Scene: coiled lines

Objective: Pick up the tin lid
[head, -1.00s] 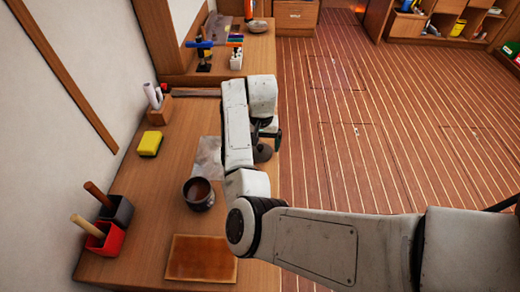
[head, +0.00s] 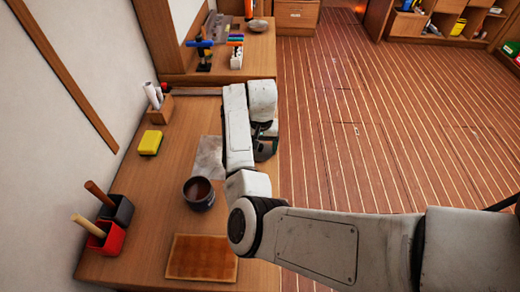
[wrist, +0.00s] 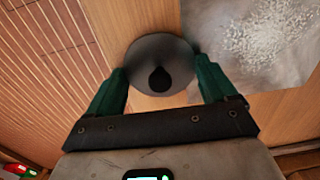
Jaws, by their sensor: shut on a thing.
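The tin lid (wrist: 150,45) is a grey, round, shallow disc with a dark knob, seen from above in the wrist view. My gripper (wrist: 160,72) has its two green fingers against opposite sides of the lid and is shut on it. The lid is at the bench edge, with bench wood and floor behind it. I cannot tell whether it still touches the bench. In the head view, my arm hides most of the gripper and lid.
A grey speckled sheet (head: 208,158) lies left of my wrist on the bench (head: 175,180). Open floor (head: 360,130) lies to the right.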

